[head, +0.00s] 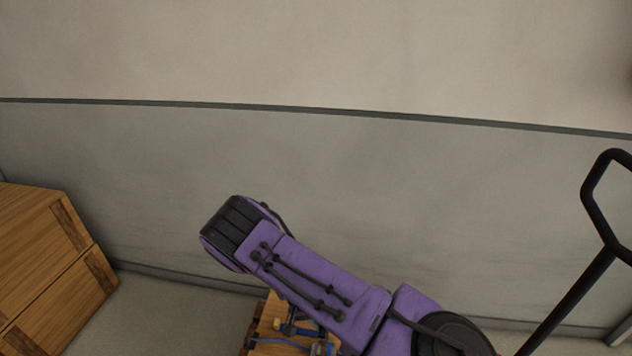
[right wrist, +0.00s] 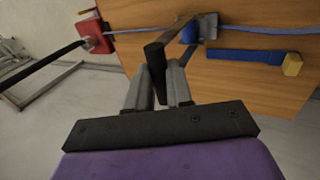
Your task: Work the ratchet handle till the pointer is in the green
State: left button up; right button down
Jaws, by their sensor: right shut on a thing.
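In the right wrist view my right gripper (right wrist: 158,80) is shut on a dark bar, the ratchet handle (right wrist: 158,55). The handle rises toward a grey and blue ratchet body (right wrist: 205,28) on a wooden board. A pale blue strap (right wrist: 255,31) runs to the right from it. No pointer or green zone shows in either view. In the head view my purple right arm comes in from the lower right and hides its gripper. My left gripper is not in view.
A blue bar with a yellow end (right wrist: 291,65) lies on the wooden board (right wrist: 250,85). A red block (right wrist: 95,35) sits at the board's left edge by a black bar. Wooden crates (head: 50,260) stand at left, a black handle frame (head: 575,290) at right.

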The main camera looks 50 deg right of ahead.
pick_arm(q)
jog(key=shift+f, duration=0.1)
pick_arm(e)
jog(key=shift+s+a+f, duration=0.2)
jog(key=shift+a+f, duration=0.05)
jog(key=shift+f, duration=0.1)
jog(key=c, duration=1.2)
grip_release()
jog(key=shift+c, duration=0.2)
jog(key=shift+o, duration=1.1)
jog(key=shift+w+d+f, duration=0.1)
jog(key=shift+w+d, duration=0.2)
jog(key=shift+d, duration=0.05)
jog(key=shift+a, duration=0.1)
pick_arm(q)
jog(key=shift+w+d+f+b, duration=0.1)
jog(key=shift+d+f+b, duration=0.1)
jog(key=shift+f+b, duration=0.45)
pick_arm(e)
jog(key=v, duration=1)
jog(key=shift+w, duration=0.15)
